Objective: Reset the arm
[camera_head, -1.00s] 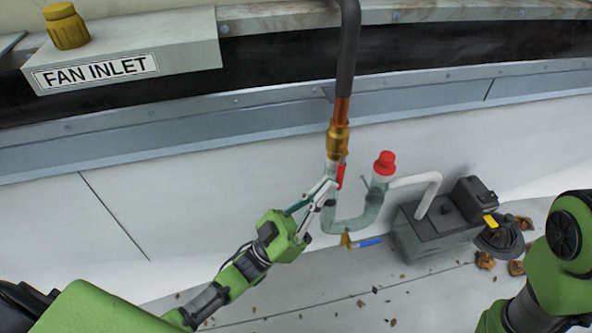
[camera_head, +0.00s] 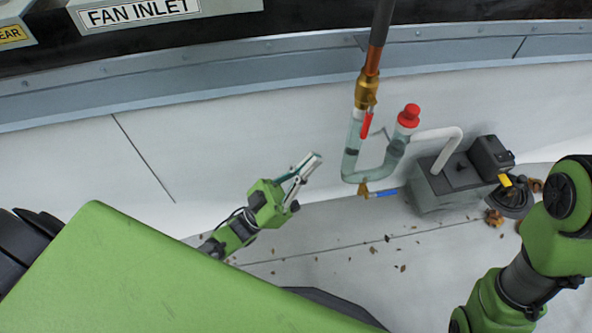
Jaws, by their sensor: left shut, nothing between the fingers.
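My left gripper (camera_head: 312,163) is shut and empty, in the middle of the head view. It is held in front of the white wall, left of the clear U-shaped trap (camera_head: 352,162) and apart from it. A red-handled valve (camera_head: 366,125) sits on the brass fitting above the trap. A red cap (camera_head: 409,115) tops the trap's right leg. A blue-handled drain valve (camera_head: 383,193) is at its bottom. My right arm (camera_head: 550,245) shows at the right edge; its gripper is out of view.
The FAN INLET box (camera_head: 165,12) is at the top left. The floor left of the pump is mostly clear.

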